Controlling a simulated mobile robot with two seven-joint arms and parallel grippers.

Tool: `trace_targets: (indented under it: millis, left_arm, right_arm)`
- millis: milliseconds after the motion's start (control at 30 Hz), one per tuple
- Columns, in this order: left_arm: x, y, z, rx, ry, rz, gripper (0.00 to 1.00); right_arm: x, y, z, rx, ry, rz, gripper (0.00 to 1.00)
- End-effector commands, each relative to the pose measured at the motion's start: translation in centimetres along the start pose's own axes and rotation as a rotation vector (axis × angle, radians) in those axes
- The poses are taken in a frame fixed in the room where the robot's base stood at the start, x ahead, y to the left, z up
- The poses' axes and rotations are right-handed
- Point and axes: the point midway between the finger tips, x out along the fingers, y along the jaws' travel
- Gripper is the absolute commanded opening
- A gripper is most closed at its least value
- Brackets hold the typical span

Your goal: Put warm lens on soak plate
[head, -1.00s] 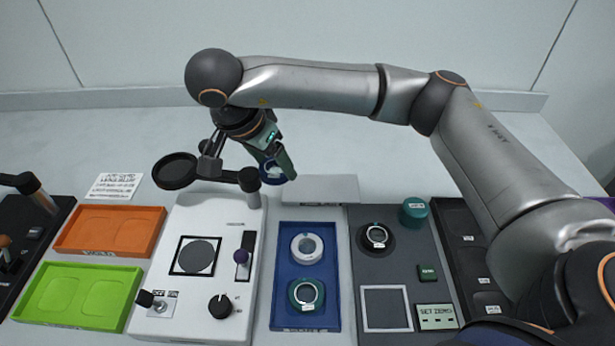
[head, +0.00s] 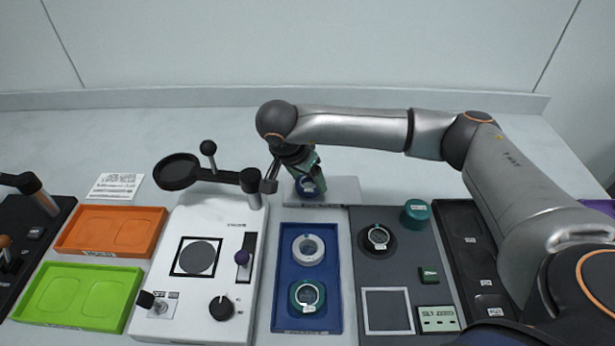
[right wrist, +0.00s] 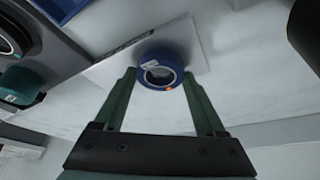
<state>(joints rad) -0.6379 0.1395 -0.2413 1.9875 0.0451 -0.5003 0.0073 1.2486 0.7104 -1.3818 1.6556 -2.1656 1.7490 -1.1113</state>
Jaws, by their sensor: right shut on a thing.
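A blue-ringed lens (head: 309,187) is between the fingers of my right gripper (head: 307,180). The right wrist view shows the lens (right wrist: 160,68) between the two green fingertips (right wrist: 160,82); the gripper is shut on it. The soak plate looks to be the pale flat plate (head: 342,189) behind the blue tray. The lens is at the left part of this plate, and it overlaps the plate (right wrist: 190,45) in the wrist view. I cannot tell whether it touches the plate. My left gripper is not in view.
The blue tray (head: 276,262) in front holds a white-ringed lens (head: 308,250) and a green-ringed lens (head: 307,296). A white device (head: 200,222) with a raised black arm (head: 212,175) stands close left. A grey panel (head: 425,245) lies right. The rear tabletop is clear.

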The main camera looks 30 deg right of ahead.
Motion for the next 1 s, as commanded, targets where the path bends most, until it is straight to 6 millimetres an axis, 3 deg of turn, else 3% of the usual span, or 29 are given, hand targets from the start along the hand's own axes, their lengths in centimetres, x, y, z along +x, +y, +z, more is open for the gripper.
trace_targets:
  millis: [233, 267, 467, 800, 1000]
  left_arm:
    - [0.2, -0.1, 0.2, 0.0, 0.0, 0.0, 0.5]
    - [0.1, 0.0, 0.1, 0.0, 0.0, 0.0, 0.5]
    - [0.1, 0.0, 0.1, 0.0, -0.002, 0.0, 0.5]
    - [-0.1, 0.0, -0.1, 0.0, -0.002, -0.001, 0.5]
    - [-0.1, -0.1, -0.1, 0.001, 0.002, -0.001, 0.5]
  right_arm:
    - [0.2, 0.0, 0.1, 0.001, 0.0, -0.001, 0.15]
    - [0.1, 0.0, 0.1, 0.001, 0.0, -0.001, 0.76]
    - [0.1, 0.0, 0.1, 0.001, 0.0, 0.0, 0.98]
    - [-0.4, -0.1, -0.1, 0.001, 0.0, -0.001, 1.0]
    - [-3.7, -0.2, -0.1, 0.001, 0.0, -0.006, 1.0]
